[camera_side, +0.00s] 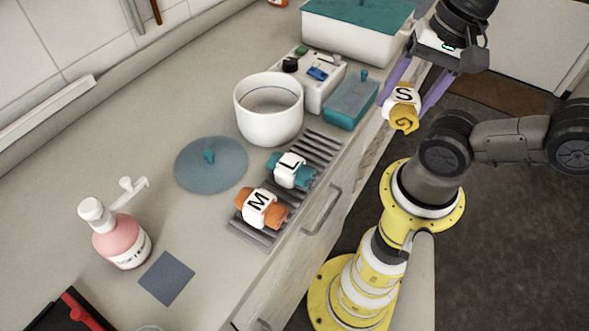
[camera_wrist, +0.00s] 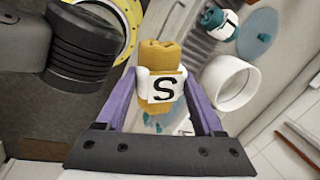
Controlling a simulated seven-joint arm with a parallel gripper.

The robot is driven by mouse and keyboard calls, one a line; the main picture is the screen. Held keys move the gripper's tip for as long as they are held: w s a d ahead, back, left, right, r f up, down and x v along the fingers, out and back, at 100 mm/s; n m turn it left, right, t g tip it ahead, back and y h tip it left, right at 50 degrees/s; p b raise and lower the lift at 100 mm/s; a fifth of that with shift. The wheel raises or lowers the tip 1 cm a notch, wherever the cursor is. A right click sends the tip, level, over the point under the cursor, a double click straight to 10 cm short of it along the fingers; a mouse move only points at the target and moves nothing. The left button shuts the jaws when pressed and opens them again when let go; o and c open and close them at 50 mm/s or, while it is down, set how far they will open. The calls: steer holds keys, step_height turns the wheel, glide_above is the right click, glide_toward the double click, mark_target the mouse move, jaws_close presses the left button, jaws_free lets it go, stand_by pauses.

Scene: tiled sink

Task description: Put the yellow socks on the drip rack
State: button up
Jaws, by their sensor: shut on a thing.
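The rolled yellow socks (camera_side: 404,118) have a white band marked S and are held up in the air by my gripper (camera_side: 408,92). In the wrist view the yellow socks (camera_wrist: 158,58) sit between the two purple fingers, which are shut on them. They hang off the counter's front edge, to the right of the teal box. The grey slatted drip rack (camera_side: 318,150) lies on the counter, lower left of my gripper. Teal socks (camera_side: 279,166) marked L and orange socks (camera_side: 276,212) marked M rest on the rack. The rack's far end has bare slats.
A white pot (camera_side: 268,122) stands beside the rack's far end. A teal box (camera_side: 350,101), a white device (camera_side: 313,82) and a large lidded tub (camera_side: 352,38) stand beyond. A blue round lid (camera_side: 228,171) and a pink pump bottle (camera_side: 120,246) are left of the rack.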

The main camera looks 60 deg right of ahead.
steer(key=w+f, duration=0.3)
steer(key=w, duration=0.1)
steer(key=w+a+f, duration=0.1)
steer(key=w+f, duration=0.2)
steer(key=w, duration=0.1)
steer(key=w+a+f, duration=0.1)
steer(key=w+f, duration=0.2)
steer(key=w, duration=0.1)
steer(key=shift+w+a, duration=0.25)
steer(key=shift+w, duration=0.15)
steer(key=shift+x, duration=2)
steer(key=shift+s+d+f, duration=0.1)
steer(key=shift+f, duration=0.1)
steer(key=o, duration=1.3)
steer(key=shift+o, duration=0.2)
steer(key=s+d+r+n+t, duration=0.1)
steer(key=s+d+r+n, duration=0.1)
steer(key=r+n, duration=0.4)
steer(key=s+d+r+n+t+h, duration=0.1)
steer(key=s+d+r+n+t, duration=0.1)
steer(key=s+r+n, duration=0.2)
step_height(320, 180, up, 4)
steer(key=n, duration=0.3)
steer(key=shift+d+f+n, duration=0.15)
steer(key=shift+d+n, duration=0.05)
steer(key=shift+n, duration=0.1)
